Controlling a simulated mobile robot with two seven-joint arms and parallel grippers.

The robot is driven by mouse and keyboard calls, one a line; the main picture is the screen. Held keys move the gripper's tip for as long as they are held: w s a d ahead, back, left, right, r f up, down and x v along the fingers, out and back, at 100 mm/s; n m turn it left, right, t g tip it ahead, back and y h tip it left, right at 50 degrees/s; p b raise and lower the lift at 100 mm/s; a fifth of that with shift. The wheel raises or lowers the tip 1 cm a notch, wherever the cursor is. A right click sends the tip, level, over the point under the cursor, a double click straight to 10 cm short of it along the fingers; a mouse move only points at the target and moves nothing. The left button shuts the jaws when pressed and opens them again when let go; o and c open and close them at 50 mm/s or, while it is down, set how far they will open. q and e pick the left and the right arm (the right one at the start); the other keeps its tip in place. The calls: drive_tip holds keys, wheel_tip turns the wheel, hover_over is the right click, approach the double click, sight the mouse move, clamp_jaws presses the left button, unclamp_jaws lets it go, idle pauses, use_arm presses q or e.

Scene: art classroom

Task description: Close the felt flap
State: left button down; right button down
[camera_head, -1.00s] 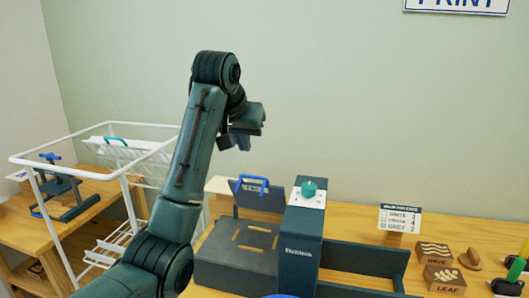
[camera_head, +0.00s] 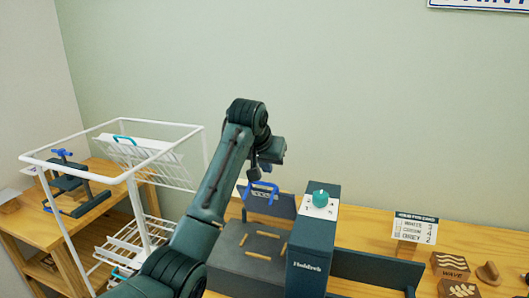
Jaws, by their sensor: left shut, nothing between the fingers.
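The felt flap (camera_head: 283,207) is a dark panel standing raised at the back of the dark press bed (camera_head: 235,267). It has a blue handle (camera_head: 262,188) at its top edge. Light wooden strips lie on the bed, which is otherwise flat and dark. My left gripper (camera_head: 259,175) is shut and empty, just above or behind the blue handle. I cannot tell whether it touches the handle. My left arm hides part of the bed's left side. My right gripper is not in view.
A dark press housing (camera_head: 311,252) with a teal knob (camera_head: 320,198) stands right of the bed. A dark tray (camera_head: 375,268), a price card (camera_head: 415,229) and wooden stamp blocks (camera_head: 450,265) are further right. A white wire rack (camera_head: 133,185) stands left.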

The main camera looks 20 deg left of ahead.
use_arm(q)
drive_tip(key=shift+s+f, duration=0.2)
drive_tip(key=shift+s, duration=0.7)
drive_tip(key=shift+s+a+f, duration=0.1)
drive_tip(key=shift+s+f, duration=0.1)
drive_tip(key=shift+s, duration=0.35)
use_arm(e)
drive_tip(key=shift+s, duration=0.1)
use_arm(q)
drive_tip(key=shift+f, duration=0.1)
